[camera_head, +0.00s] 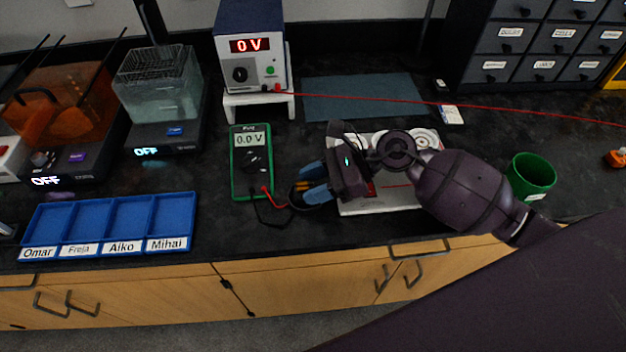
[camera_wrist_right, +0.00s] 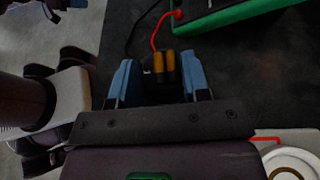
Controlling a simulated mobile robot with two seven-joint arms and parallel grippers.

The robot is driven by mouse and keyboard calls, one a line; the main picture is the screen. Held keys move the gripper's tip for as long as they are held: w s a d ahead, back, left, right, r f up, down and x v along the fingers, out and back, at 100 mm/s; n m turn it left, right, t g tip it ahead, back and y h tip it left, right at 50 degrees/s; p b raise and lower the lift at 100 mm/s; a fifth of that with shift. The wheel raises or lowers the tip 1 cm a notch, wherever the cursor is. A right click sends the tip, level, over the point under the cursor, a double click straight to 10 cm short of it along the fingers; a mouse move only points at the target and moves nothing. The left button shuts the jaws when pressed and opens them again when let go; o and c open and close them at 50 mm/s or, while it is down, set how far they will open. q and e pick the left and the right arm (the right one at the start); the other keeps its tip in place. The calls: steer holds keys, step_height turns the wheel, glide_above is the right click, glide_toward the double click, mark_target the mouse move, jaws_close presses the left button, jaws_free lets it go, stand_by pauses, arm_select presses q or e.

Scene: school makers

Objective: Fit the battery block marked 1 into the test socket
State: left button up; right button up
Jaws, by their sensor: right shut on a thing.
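My right gripper (camera_head: 314,185) is over the bench just right of the multimeter (camera_head: 252,160). Its blue fingers are closed on a small dark block with orange bars (camera_wrist_right: 164,64), seen between them in the right wrist view (camera_wrist_right: 156,82). No number is readable on it. The multimeter reads 0.0 V. Its red and black leads run to a dark shape, probably the test socket (camera_head: 292,203), at the fingertips. The fingers and block mostly hide it, so I cannot tell whether the block is seated. Part of my left gripper (camera_wrist_right: 68,4) seems to show at the wrist view's top edge.
A white board (camera_head: 380,206) with round parts lies under my right wrist. A blue tray (camera_head: 116,226) with name labels is at left. A power supply (camera_head: 250,60) reading 0 V stands behind; a green cup (camera_head: 531,177) stands at right. Bench between tray and multimeter is clear.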

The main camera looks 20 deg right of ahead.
steer(key=shift+f, duration=0.15)
steer(key=o, duration=0.7)
steer(key=shift+c, duration=0.2)
steer(key=shift+d, duration=0.1)
